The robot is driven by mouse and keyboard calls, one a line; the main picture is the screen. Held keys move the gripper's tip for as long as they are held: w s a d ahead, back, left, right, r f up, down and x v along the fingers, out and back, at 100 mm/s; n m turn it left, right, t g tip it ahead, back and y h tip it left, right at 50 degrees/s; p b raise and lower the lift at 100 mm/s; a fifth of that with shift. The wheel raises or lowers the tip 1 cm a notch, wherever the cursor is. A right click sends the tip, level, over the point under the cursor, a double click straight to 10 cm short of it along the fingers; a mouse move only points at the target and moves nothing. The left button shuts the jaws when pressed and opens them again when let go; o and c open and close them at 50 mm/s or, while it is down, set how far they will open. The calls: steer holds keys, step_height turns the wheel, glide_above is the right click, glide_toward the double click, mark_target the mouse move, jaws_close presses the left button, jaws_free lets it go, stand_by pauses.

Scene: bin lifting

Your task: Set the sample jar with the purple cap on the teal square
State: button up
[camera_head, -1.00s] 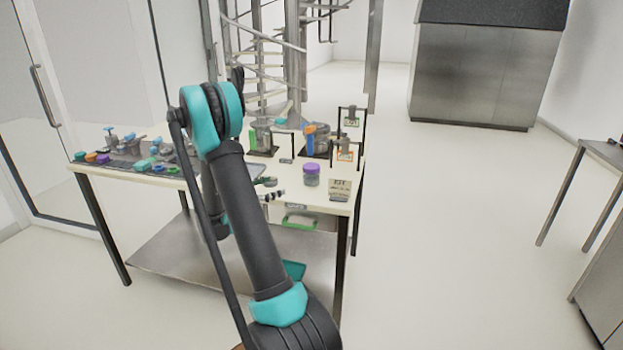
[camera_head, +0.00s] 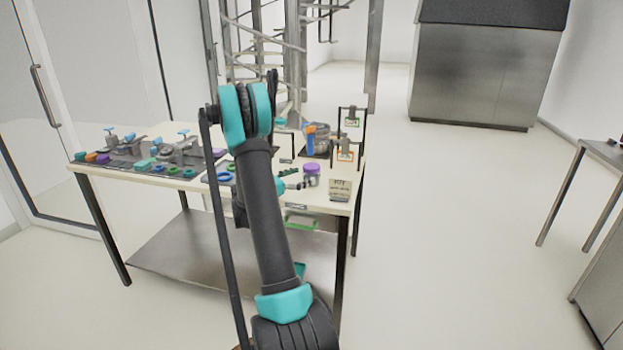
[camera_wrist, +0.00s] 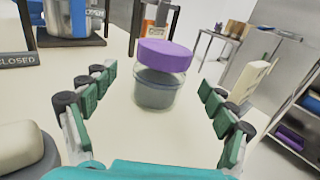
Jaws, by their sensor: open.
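The sample jar (camera_head: 312,176), clear with grey contents and a purple cap, stands upright near the right end of the table. It also shows in the wrist view (camera_wrist: 154,88). My gripper (camera_head: 303,184) is low over the tabletop at the jar's left. In the wrist view my gripper (camera_wrist: 157,84) is open, one green-padded finger on each side of the jar in the picture, with visible gaps and no contact. A teal flat patch (camera_head: 299,268), probably the teal square, shows on the lower shelf, partly hidden by my arm.
Several tools and coloured parts (camera_head: 150,160) fill the table's left. The lower shelf (camera_head: 190,258) is largely bare. Floor right of the table is clear.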

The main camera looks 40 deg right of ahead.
mark_target(312, 173)
steer(key=d, duration=0.4)
steer(key=shift+d+f, duration=0.15)
steer(key=shift+d, duration=0.2)
steer(key=shift+c, duration=0.4)
steer(key=c, duration=1.4)
steer(key=shift+c, duration=1.1)
